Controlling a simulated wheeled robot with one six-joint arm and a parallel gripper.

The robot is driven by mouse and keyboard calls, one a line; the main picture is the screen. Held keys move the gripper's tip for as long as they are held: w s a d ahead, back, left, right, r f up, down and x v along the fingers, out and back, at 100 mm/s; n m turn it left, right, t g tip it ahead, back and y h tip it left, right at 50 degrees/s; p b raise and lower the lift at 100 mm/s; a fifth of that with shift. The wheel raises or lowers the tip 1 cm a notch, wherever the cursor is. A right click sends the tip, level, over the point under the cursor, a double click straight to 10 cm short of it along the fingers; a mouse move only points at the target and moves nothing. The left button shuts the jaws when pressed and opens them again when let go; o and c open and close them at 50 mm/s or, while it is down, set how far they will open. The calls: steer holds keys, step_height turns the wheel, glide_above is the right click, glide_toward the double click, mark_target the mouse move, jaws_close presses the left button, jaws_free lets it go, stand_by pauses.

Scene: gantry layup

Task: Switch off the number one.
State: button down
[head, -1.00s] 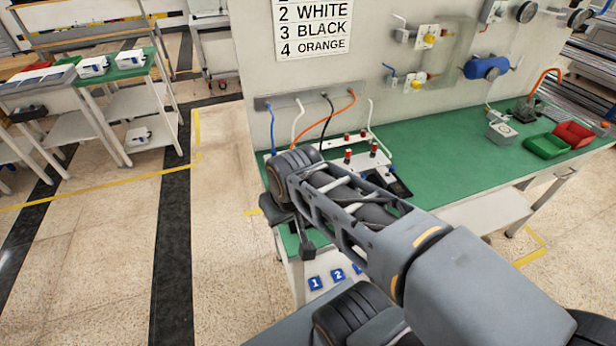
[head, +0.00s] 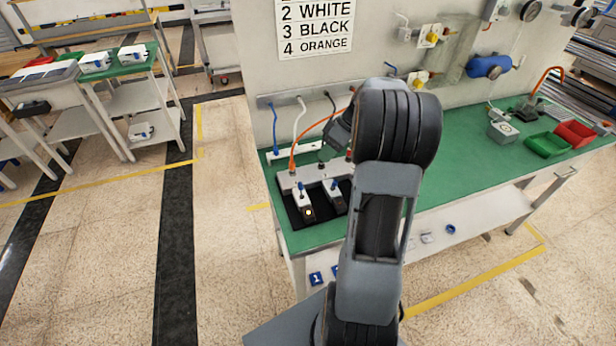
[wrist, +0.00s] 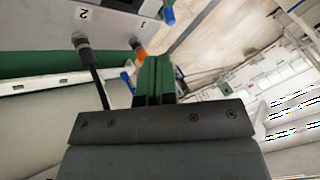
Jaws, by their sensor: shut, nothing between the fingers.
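The number-one position shows in the wrist view as a "1" label (wrist: 144,30) on a pale panel (wrist: 110,12), with an orange plug below it. A black plug (wrist: 82,42) sits by the "2". In the head view, the orange cable (head: 300,140) runs down to the left end of the grey block (head: 310,174). Two boxes with blue levers stand before it: a left box (head: 303,204) with a lit yellow dot, and a right box (head: 335,197). My gripper (wrist: 155,75) is shut and empty, its green fingers near the panel. My arm hides its fingertips in the head view.
The wall sign (head: 315,30) reads 2 WHITE, 3 BLACK, 4 ORANGE; its top line is cut off. Blue and white cables hang from the wall strip. The green bench (head: 450,150) is clear at centre right. Green (head: 548,146) and red (head: 575,134) bins stand farther right.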

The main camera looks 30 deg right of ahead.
mark_target(301, 190)
steer(key=shift+w+d+f, duration=0.1)
steer(key=shift+d+f, duration=0.05)
steer(key=shift+d, duration=0.3)
steer(key=shift+a, duration=0.1)
steer(key=p+x, duration=0.1)
steer(key=x, duration=0.9)
steer(key=shift+f, duration=0.1)
